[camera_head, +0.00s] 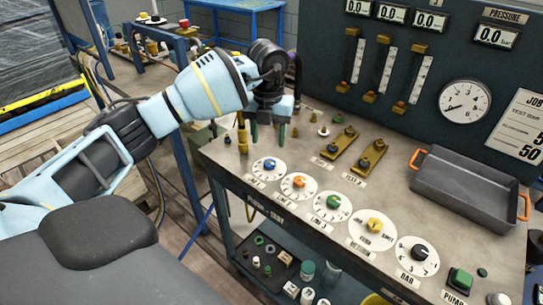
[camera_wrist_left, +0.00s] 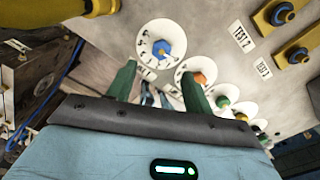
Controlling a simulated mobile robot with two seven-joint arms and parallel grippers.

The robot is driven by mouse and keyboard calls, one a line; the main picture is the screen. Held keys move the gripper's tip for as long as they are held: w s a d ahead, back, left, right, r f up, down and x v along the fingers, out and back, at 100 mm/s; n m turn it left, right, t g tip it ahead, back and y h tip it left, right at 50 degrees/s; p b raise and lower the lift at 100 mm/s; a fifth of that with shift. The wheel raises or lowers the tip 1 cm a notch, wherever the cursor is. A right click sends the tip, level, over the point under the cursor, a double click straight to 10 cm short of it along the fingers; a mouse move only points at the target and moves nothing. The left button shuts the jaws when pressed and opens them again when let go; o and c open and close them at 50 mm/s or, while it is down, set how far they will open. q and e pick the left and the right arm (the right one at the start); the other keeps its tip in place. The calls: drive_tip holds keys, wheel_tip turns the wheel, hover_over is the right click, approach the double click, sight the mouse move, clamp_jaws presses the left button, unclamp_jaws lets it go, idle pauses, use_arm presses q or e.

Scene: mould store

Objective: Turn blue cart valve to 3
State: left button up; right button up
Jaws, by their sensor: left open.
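The blue valve knob (camera_head: 269,164) sits at the centre of a round white dial, first on the left in a row of dials on the bench top. It also shows in the left wrist view (camera_wrist_left: 162,48), just beyond the fingertips. The dial's numbers are too small to read, so I cannot tell its setting. My left gripper (camera_head: 268,133) points down above and behind the blue knob in the head view. In the left wrist view (camera_wrist_left: 157,68) its two green fingers stand apart with nothing between them. My right gripper is out of view.
An orange knob (camera_head: 299,182), a green knob (camera_head: 333,202), a yellow knob (camera_head: 375,225) and a black knob (camera_head: 419,252) continue the row. Brass levers (camera_head: 339,143) stand behind. A grey tray (camera_head: 467,188) with orange handles lies at right. A gauge panel (camera_head: 320,60) rises at the back.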

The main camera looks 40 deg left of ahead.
sight(270, 162)
use_arm(q)
drive_tip(key=f, duration=0.7)
drive_tip(key=shift+w+f, duration=0.2)
drive_tip(key=shift+f, duration=0.2)
drive_tip(key=c, duration=1)
